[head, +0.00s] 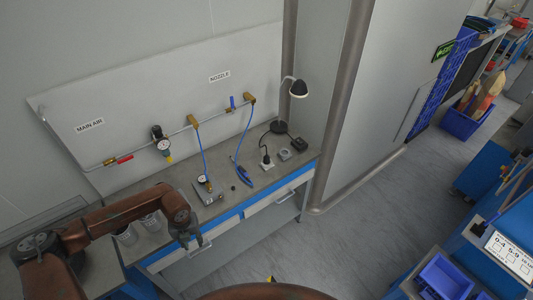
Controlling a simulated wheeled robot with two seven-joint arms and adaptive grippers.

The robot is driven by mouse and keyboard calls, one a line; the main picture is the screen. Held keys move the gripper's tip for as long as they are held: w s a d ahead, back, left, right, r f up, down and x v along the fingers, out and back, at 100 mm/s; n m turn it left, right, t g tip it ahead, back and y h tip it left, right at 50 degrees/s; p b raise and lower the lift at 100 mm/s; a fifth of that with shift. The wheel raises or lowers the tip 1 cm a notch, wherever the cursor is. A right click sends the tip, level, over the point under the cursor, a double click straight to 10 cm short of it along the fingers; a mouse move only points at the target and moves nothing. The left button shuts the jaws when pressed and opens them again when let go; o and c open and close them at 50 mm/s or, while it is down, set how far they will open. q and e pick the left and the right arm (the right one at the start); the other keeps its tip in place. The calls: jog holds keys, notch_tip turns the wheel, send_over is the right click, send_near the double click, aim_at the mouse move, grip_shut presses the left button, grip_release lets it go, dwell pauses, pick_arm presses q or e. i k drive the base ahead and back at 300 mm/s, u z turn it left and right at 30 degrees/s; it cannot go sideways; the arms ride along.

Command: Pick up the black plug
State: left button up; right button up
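A small black plug (266,159) with a dark cord stands on a small pale block (268,167) toward the right of the workbench (225,201). Whether it is seated in the block is too small to tell. My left gripper (187,241) hangs at the bench's front edge, left of and nearer than the plug, well apart from it. Its fingers are small and dark, and I cannot tell whether they are open. My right gripper is out of view.
A desk lamp (298,89) stands behind the plug, with a black box (299,144) to its right. A blue hose (241,172) and gauge block (206,191) lie left of it. Grey cups (150,222) stand near my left arm. The floor (365,215) at right is clear.

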aim_at(266, 161)
jog(key=u, duration=0.05)
jog(key=i, duration=1.45)
jog(key=z, duration=1.1)
